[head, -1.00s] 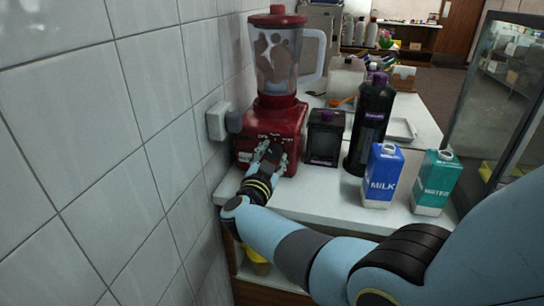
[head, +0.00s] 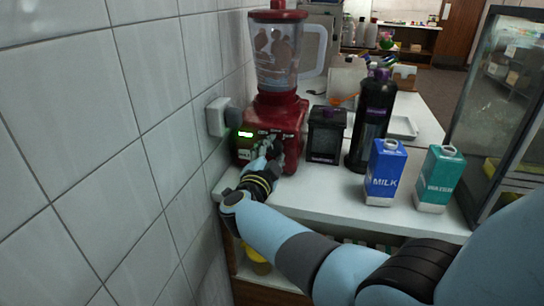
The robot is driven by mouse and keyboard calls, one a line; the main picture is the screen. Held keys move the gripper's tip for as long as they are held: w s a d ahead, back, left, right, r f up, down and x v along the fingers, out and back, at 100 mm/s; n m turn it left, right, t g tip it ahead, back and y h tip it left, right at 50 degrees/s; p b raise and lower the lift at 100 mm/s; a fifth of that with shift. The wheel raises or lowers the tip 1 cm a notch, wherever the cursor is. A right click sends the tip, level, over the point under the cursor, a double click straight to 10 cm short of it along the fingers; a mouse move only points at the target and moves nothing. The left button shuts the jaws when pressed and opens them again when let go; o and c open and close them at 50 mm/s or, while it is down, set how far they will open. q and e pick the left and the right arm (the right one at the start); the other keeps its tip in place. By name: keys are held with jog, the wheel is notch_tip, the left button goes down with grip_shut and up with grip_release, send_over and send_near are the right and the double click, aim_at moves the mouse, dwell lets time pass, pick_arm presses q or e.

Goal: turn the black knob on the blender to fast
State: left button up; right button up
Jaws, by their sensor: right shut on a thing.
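The red blender (head: 292,113) stands on the white counter against the tiled wall, with brown pieces in its clear jug (head: 275,55). My right gripper (head: 268,150) is at the front panel, shut on the black knob, which the fingers mostly hide. The exact setting the knob points to cannot be read. My left gripper is not in view.
A dark box (head: 325,137), a tall black bottle (head: 370,120), a blue milk carton (head: 384,172) and a teal carton (head: 438,178) stand right of the blender. A wall socket (head: 217,116) is close on the left.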

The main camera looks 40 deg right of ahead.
jog(key=m+b, duration=0.2)
jog(key=m, duration=0.3)
jog(key=shift+f+m, duration=0.15)
jog(key=shift+m, duration=0.15)
jog(key=m+b, duration=0.3)
jog(key=m, duration=0.1)
jog(key=shift+m, duration=0.4)
jog(key=o, duration=1.2)
